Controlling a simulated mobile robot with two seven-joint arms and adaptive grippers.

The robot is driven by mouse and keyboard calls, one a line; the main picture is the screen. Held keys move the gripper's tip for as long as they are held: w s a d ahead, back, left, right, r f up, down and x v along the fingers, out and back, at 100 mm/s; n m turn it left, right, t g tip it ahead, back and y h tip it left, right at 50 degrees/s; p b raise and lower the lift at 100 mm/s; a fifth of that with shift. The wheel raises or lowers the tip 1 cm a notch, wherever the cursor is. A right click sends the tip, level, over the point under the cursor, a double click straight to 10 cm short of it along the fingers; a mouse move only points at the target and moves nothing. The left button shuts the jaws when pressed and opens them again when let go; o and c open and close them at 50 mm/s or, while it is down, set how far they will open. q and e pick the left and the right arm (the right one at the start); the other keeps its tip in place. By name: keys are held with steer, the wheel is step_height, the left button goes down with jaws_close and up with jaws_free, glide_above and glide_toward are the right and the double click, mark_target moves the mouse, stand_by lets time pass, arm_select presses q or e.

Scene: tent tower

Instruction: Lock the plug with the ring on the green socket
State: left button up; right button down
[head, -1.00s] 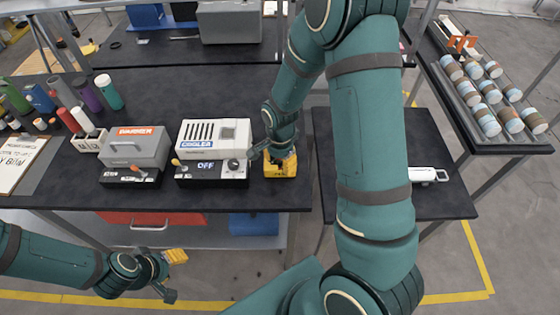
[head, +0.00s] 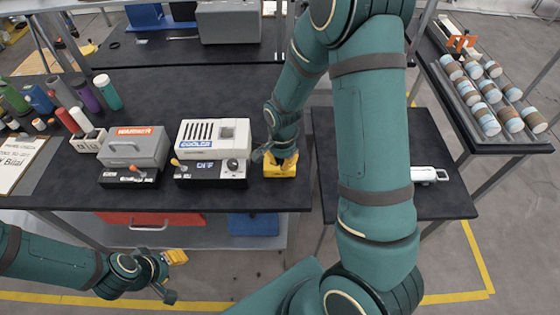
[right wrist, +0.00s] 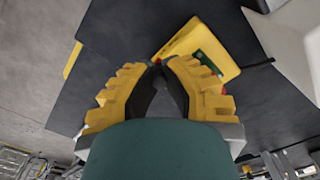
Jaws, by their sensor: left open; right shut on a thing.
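A yellow box (head: 274,172) stands at the right front edge of the table, right of the cooler. In the right wrist view the box (right wrist: 226,62) shows a green face (right wrist: 205,62), partly behind my right fingers, with a small red spot beside it. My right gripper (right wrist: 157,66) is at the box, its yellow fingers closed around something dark. The plug, the ring and the socket opening are hidden, so I cannot tell how they sit together. My left gripper (head: 172,274) is open and empty, low in front of the table.
The cooler (head: 213,133) stands close left of the box, with the warmer (head: 135,147) further left. Bottles and a clipboard (head: 20,165) are at the far left. A side table (head: 395,125) with a white object (head: 428,174) is to the right, across a gap.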

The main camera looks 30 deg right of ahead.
steer(key=d+n, duration=0.1)
steer(key=d+n+b, duration=0.1)
steer(key=n, duration=0.1)
steer(key=d+n, duration=0.1)
steer(key=n, duration=0.1)
steer(key=shift+s, duration=0.3)
steer(key=n, duration=0.1)
steer(key=d+n+b, duration=0.1)
steer(key=n, duration=0.1)
steer(key=d+n, duration=0.1)
steer(key=shift+w+d+n, duration=0.15)
steer(key=shift+w+n, duration=0.1)
steer(key=shift+n, duration=0.05)
steer(key=shift+w+d+n+b, duration=0.1)
steer(key=shift+w+d+n, duration=0.35)
steer(key=shift+n, duration=0.75)
steer(key=shift+w+d+n+b, duration=0.15)
steer(key=shift+w+d+n, duration=0.25)
steer(key=shift+n, duration=0.8)
steer(key=shift+w+d+n+b, duration=0.1)
steer(key=shift+w+d+n, duration=0.35)
steer(key=shift+n, duration=0.75)
steer(key=c, duration=1)
jaws_free()
steer(key=shift+o, duration=0.2)
